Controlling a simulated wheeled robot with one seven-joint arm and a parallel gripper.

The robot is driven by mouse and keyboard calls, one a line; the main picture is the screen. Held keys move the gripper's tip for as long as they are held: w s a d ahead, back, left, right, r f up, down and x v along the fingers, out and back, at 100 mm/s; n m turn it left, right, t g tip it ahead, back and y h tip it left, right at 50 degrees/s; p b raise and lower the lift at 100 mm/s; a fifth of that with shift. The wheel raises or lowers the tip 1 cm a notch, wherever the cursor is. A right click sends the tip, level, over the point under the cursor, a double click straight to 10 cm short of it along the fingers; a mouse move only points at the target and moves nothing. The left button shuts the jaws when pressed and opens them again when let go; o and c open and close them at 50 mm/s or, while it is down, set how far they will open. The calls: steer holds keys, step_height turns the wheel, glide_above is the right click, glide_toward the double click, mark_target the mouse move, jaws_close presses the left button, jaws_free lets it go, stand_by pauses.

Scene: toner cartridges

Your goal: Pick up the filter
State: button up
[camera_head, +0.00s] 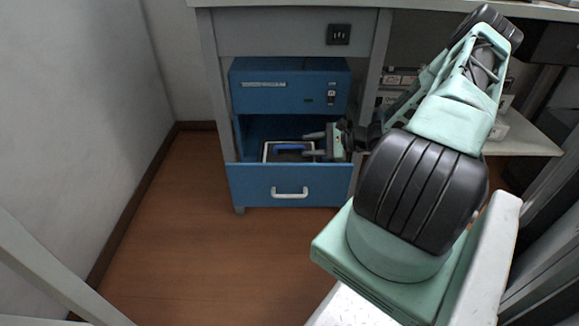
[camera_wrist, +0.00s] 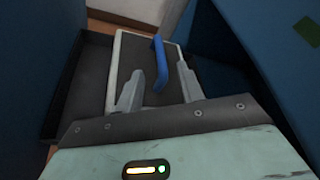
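The filter (camera_head: 288,155) is a flat dark panel with a pale frame and a blue handle (camera_head: 289,147). It lies in the open drawer of the blue cabinet. In the wrist view the filter (camera_wrist: 132,56) is below my gripper, and its blue handle (camera_wrist: 159,58) stands up from it. My gripper (camera_head: 309,145) reaches into the drawer from the right. In the wrist view my gripper (camera_wrist: 160,68) is open, with one finger on each side of the handle. A gap shows on both sides. I cannot tell how far the fingertips are above the panel.
The blue drawer (camera_head: 290,186) has a white front handle. The blue cabinet's upper part (camera_head: 289,86) overhangs the drawer. A grey desk leg (camera_head: 370,85) stands close to my arm. The drawer's floor (camera_wrist: 82,80) is bare left of the filter in the wrist view.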

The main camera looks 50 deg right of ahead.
mark_target(295, 146)
steer(key=shift+b+x, duration=1.35)
steer(key=shift+x, duration=1.4)
steer(key=shift+r, duration=0.2)
jaws_close()
